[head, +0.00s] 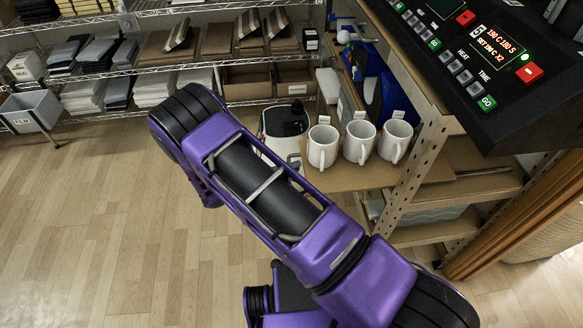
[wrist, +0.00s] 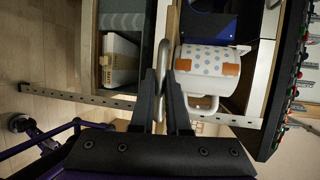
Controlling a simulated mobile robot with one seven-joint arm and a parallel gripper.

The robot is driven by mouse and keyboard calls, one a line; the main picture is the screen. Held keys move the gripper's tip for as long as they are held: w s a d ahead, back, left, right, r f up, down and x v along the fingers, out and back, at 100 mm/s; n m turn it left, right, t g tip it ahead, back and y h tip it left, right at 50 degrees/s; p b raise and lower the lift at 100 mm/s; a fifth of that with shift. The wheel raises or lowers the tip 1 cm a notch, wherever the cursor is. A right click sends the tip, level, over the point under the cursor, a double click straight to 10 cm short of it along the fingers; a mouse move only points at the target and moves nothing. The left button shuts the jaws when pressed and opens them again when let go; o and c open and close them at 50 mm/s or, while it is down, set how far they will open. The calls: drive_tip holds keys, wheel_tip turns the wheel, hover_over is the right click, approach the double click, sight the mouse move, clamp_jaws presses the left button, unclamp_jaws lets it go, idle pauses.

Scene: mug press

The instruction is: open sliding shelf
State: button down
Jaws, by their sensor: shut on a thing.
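In the wrist view my gripper (wrist: 162,92) is shut on a curved metal handle (wrist: 163,55), with one dark finger on each side of it. The handle runs along the edge of a brown board (wrist: 172,18), which looks like the sliding shelf. A white mug with blue dots (wrist: 210,60) and brown patches sits beside this board, its handle towards me. How far out the shelf is, I cannot tell. In the head view my purple arm crosses the middle, and my gripper is not visible.
Three white mugs (head: 357,142) stand on a cardboard-coloured side board (head: 345,180) close to my arm. A black control panel (head: 490,65) overhangs at the upper right. Wire shelving (head: 160,70) lines the back. The wooden floor (head: 90,210) at left is clear.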

drive_tip(key=c, duration=0.9)
unclamp_jaws()
drive_tip(key=v, duration=1.7)
drive_tip(key=shift+a, duration=0.15)
drive_tip(key=shift+r, duration=0.2)
